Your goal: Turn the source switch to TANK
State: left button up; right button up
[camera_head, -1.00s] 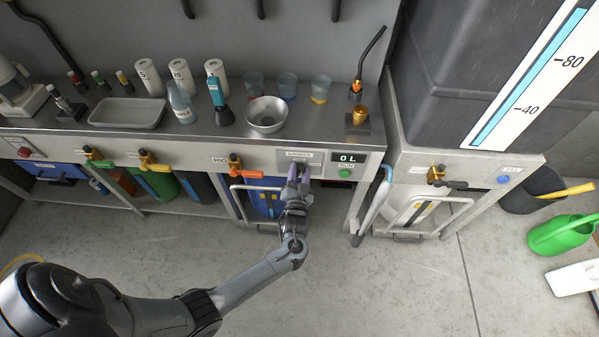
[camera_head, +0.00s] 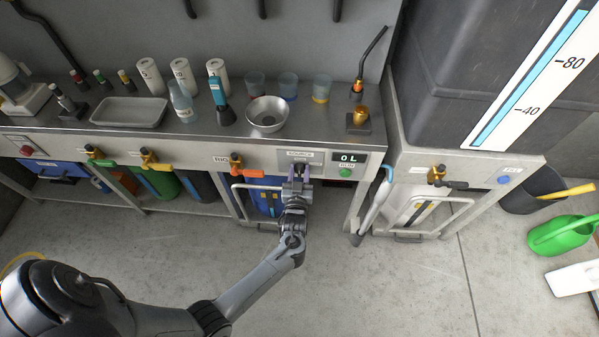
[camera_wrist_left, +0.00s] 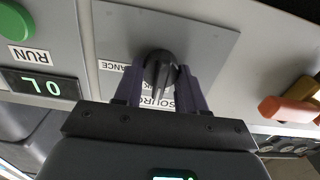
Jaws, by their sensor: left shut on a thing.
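The source switch is a black rotary knob (camera_wrist_left: 159,70) on a grey plate (camera_wrist_left: 190,40) in the left wrist view. It stands by an upside-down label reading SOURCE; another label beside it is partly hidden and ends in ANCE. My left gripper (camera_head: 301,174) is at the front panel of the bench in the head view and covers the knob there. In the left wrist view the purple fingers of my left gripper (camera_wrist_left: 160,82) are on both sides of the knob, shut on it. The knob's ridge runs roughly in line with the fingers. I cannot read the word TANK. My right gripper is not in view.
Right of the switch are a display (camera_head: 349,158) reading 0 L and a green RUN button (camera_head: 345,173). An orange-handled valve (camera_head: 237,166) is to the left. A hose wand (camera_head: 372,205) hangs at the right. A metal bowl (camera_head: 267,113) stands above on the bench.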

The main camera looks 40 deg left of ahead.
pick_arm(q)
jog(key=o, duration=1)
jog(key=shift+s+d, duration=0.3)
jog(key=shift+s, duration=0.1)
jog(key=shift+p+v, duration=1.2)
jog(key=shift+v, duration=2.1)
